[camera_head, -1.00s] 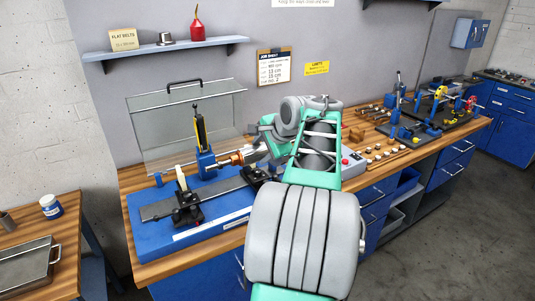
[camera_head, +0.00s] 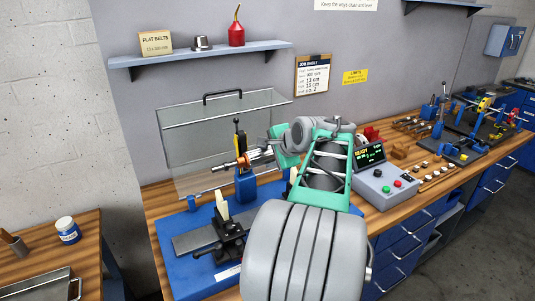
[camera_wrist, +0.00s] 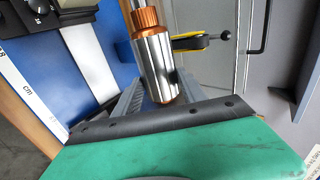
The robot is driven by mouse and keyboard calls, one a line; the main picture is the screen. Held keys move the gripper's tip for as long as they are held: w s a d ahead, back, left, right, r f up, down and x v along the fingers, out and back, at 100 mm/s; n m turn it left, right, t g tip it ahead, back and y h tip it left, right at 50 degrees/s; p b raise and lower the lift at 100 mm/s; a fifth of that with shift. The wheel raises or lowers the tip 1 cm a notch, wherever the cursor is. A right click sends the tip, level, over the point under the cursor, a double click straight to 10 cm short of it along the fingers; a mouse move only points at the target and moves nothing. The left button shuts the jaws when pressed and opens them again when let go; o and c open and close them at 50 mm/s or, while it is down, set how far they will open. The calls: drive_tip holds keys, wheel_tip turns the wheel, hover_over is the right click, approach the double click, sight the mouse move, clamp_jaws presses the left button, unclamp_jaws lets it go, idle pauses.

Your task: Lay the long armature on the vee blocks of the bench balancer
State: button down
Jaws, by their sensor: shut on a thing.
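My gripper (camera_head: 262,154) is shut on the long armature (camera_head: 231,164), a steel shaft with a silver core and copper windings. The wrist view shows the armature (camera_wrist: 153,62) between my grey fingers (camera_wrist: 148,97), its shaft running out of the top. It is held in the air over the bench balancer, apart from the vee blocks. The balancer has a blue base (camera_head: 175,258) and a grey rail (camera_head: 196,238). The near black vee block (camera_head: 230,240) has a cream upright piece; the far one is mostly hidden behind my arm.
A blue post (camera_head: 245,187) with a yellow and black lever stands close by the armature; the lever (camera_wrist: 188,42) shows beside it in the wrist view. A clear guard (camera_head: 190,120) stands behind. A control box (camera_head: 386,186) reading READY stands right of my arm.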

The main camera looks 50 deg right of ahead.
wheel_tip(320, 180, down, 9)
drive_tip(key=b, duration=0.6)
drive_tip(key=shift+f+b, duration=0.15)
drive_tip(key=shift+b, duration=0.2)
drive_tip(key=shift+w+a+p, duration=0.1)
drive_tip(key=shift+a+p, duration=0.05)
drive_tip(key=shift+p, duration=0.25)
drive_tip(key=shift+f+b, duration=0.5)
drive_tip(key=shift+f, duration=0.35)
idle(0.8)
drive_tip(key=c, duration=0.9)
unclamp_jaws()
drive_tip(key=o, duration=0.3)
drive_tip(key=shift+f, duration=0.15)
drive_tip(key=shift+a+f, duration=0.15)
drive_tip(key=shift+f, duration=0.15)
drive_tip(key=shift+c, duration=0.3)
drive_tip(key=shift+r, duration=0.1)
